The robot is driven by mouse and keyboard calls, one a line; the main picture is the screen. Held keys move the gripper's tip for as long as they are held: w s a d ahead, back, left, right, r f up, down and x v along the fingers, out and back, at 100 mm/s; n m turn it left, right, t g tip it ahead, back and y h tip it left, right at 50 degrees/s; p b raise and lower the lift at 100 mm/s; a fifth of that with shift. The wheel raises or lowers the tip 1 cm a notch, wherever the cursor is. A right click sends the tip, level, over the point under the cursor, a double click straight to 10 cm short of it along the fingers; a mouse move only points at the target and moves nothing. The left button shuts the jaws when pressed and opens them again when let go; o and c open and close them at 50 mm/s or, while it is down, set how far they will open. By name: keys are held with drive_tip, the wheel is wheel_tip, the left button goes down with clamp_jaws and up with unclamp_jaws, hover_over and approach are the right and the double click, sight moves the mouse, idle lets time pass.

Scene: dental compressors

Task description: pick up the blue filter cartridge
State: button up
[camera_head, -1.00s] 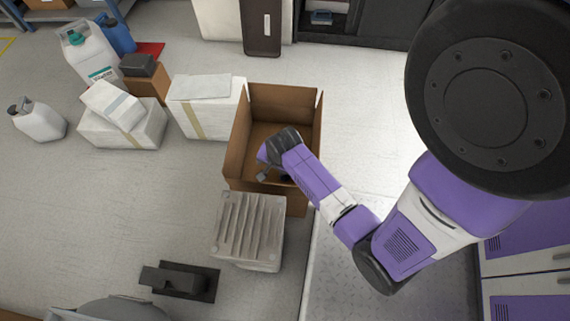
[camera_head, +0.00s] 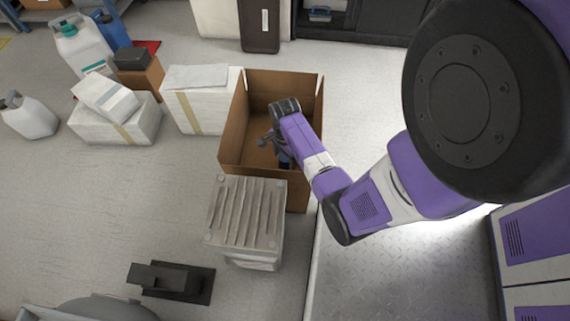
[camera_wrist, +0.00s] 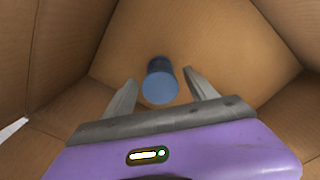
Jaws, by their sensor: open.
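The blue filter cartridge (camera_wrist: 160,82) is a small blue cylinder inside the open cardboard box, seen in the wrist view with its round end facing the camera. In the head view only a dark blue bit (camera_head: 283,158) shows beside my arm; the rest is hidden. My gripper (camera_wrist: 162,92) is open, and its two grey fingers point into the box. In the wrist view the cartridge appears between the fingertips, with a gap on each side. I cannot tell how far below the fingers it is.
The cardboard box (camera_head: 231,145) has tall walls close around my gripper. A ribbed grey unit (camera_head: 246,212) stands just in front of it, and a white carton (camera_head: 200,107) is at its left. Other cartons and jugs are further left.

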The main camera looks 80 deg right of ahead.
wheel_tip(320, 180, down, 3)
drive_tip(key=shift+f+b, duration=0.15)
drive_tip(key=shift+b, duration=0.6)
clamp_jaws()
